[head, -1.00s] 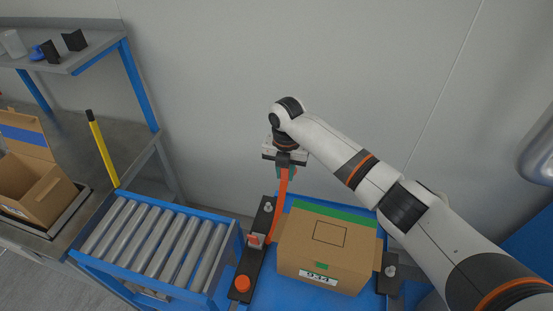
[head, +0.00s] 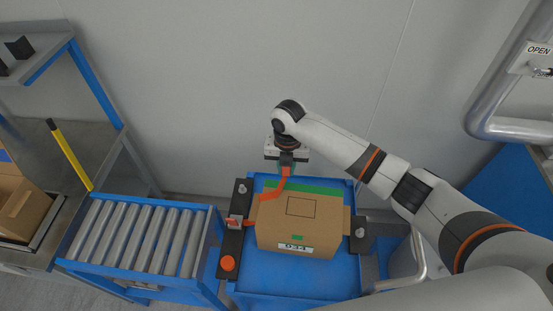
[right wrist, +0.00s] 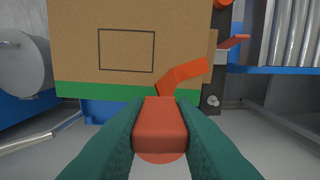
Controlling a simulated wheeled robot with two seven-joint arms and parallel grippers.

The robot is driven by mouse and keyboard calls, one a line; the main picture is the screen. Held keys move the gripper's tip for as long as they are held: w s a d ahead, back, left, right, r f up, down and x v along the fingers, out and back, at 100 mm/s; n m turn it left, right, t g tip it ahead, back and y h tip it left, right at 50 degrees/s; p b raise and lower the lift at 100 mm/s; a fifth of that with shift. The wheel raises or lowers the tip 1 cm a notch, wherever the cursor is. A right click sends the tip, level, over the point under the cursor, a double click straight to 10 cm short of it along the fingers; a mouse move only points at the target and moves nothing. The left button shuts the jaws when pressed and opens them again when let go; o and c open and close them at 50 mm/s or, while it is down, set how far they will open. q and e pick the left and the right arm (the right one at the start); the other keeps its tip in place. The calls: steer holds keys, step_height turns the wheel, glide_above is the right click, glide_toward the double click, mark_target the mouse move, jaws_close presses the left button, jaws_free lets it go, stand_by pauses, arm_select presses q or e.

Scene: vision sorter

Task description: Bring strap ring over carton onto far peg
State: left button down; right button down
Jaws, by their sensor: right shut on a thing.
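The brown carton (head: 279,232), with a green band along its back edge and a "934" label, sits on the blue table. An orange strap (head: 271,197) runs from the clamp on the dark left bar, bends over the carton's back left part and rises to my right gripper (head: 286,172). That gripper is shut on the strap's red end (right wrist: 160,125), behind the carton's back edge. The ring's opening cannot be made out. One peg (head: 242,188) stands at the left bar's back end, another (head: 360,233) on a dark block right of the carton. My left gripper is not in view.
A roller conveyor (head: 140,236) adjoins the table at left, with a yellow post (head: 70,156) behind it. A red button (head: 227,263) is on the left bar's front end. The grey wall (head: 230,80) stands behind. A grey pipe handle (head: 478,110) is at right.

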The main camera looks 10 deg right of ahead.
steer(key=s+d+p, duration=0.2)
steer(key=s+d, duration=0.6)
steer(key=d, duration=0.3)
steer(key=s+d+p, duration=0.1)
steer(key=s+d, duration=0.7)
steer(key=d, duration=0.4)
step_height(320, 180, down, 20)
steer(key=b, duration=0.9)
steer(key=shift+r+b, duration=0.25)
steer(key=shift+b, duration=0.1)
steer(key=shift+f+b, duration=1.85)
steer(key=shift+f, duration=0.7)
steer(key=c, duration=1.1)
jaws_free()
